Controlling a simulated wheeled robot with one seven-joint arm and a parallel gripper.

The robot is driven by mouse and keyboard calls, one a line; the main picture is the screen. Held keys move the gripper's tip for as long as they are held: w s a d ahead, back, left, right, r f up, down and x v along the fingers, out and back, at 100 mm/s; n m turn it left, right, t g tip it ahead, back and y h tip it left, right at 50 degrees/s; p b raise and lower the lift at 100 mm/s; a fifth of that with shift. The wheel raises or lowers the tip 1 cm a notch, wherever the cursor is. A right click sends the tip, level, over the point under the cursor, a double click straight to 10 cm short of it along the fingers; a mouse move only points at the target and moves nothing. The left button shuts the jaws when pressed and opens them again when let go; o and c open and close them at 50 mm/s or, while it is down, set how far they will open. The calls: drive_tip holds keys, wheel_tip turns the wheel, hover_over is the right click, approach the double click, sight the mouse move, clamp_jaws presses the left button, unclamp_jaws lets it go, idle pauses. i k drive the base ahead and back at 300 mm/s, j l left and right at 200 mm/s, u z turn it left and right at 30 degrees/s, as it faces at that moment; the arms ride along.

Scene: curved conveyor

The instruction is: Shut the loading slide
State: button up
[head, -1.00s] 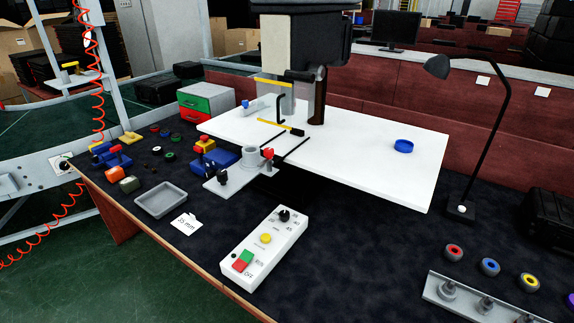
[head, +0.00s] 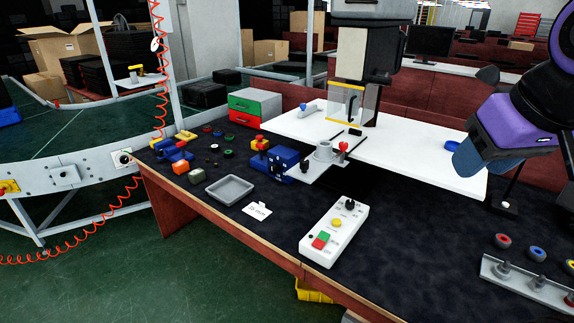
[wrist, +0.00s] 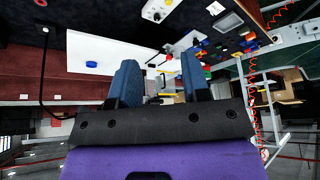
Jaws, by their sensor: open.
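The loading slide (head: 304,171) is a grey plate that sticks out from the front edge of the white machine table (head: 420,160). It carries a round grey cup (head: 324,151), a red knob (head: 343,147) at its right and a dark knob at its front left. My gripper (head: 466,160) hangs at the right of the head view, above the table's right front corner and well apart from the slide. In the wrist view its two blue fingers (wrist: 160,82) are spread with nothing held between them. The red knob (wrist: 168,57) shows small beyond them.
A white control box (head: 335,232) with coloured buttons stands in front of the slide. A grey tray (head: 230,189) and a white label card (head: 257,211) lie to its left. The machine head (head: 380,60) stands above the table. A rail with several posts (head: 525,285) is at the right front.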

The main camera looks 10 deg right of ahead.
sight(321, 160)
drive_tip(key=i+j+u, duration=0.25)
drive_tip(key=u, duration=0.15)
drive_tip(key=i+j+u, duration=0.35)
drive_tip(key=k+l, duration=0.05)
drive_tip(key=l, duration=0.05)
